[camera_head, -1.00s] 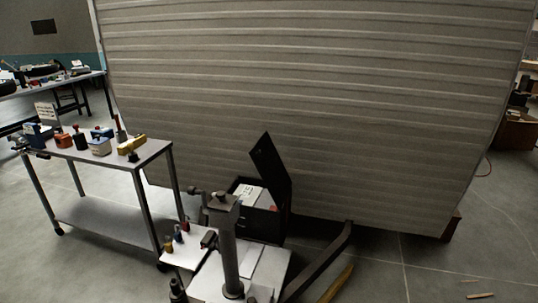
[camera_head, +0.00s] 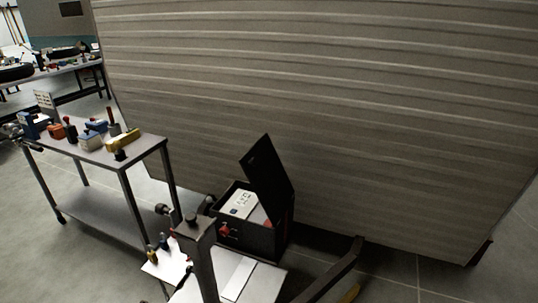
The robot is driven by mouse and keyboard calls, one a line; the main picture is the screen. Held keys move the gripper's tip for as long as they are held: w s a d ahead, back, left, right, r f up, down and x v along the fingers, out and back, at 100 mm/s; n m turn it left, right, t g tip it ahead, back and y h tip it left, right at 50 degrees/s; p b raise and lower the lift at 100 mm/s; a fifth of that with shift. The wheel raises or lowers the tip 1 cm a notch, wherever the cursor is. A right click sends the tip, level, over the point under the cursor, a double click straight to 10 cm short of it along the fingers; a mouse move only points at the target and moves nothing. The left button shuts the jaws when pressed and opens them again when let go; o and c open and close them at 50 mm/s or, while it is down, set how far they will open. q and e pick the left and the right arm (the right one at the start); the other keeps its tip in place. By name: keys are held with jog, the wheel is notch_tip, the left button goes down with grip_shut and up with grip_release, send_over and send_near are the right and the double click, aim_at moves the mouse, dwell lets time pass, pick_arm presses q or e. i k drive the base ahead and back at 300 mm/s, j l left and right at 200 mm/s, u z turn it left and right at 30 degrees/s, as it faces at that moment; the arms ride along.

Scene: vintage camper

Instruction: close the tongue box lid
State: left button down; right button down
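The tongue box (camera_head: 266,242) is a dark box at the front of the camper. Its dark lid (camera_head: 268,178) stands up, tilted, at the box's right side, so the box is open. A white labelled item (camera_head: 242,204) and something red show inside. Neither of my grippers is in view.
A grey jack post (camera_head: 200,262) stands in front of the box, beside a pale platform (camera_head: 262,284). A dark tongue beam (camera_head: 335,272) runs at the right. A metal cart (camera_head: 150,142) with several tools stands at the left. The ribbed camper wall (camera_head: 330,110) rises behind.

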aim_at(261, 166)
jog(key=i+l+u, duration=0.1)
jog(key=i+l, duration=0.65)
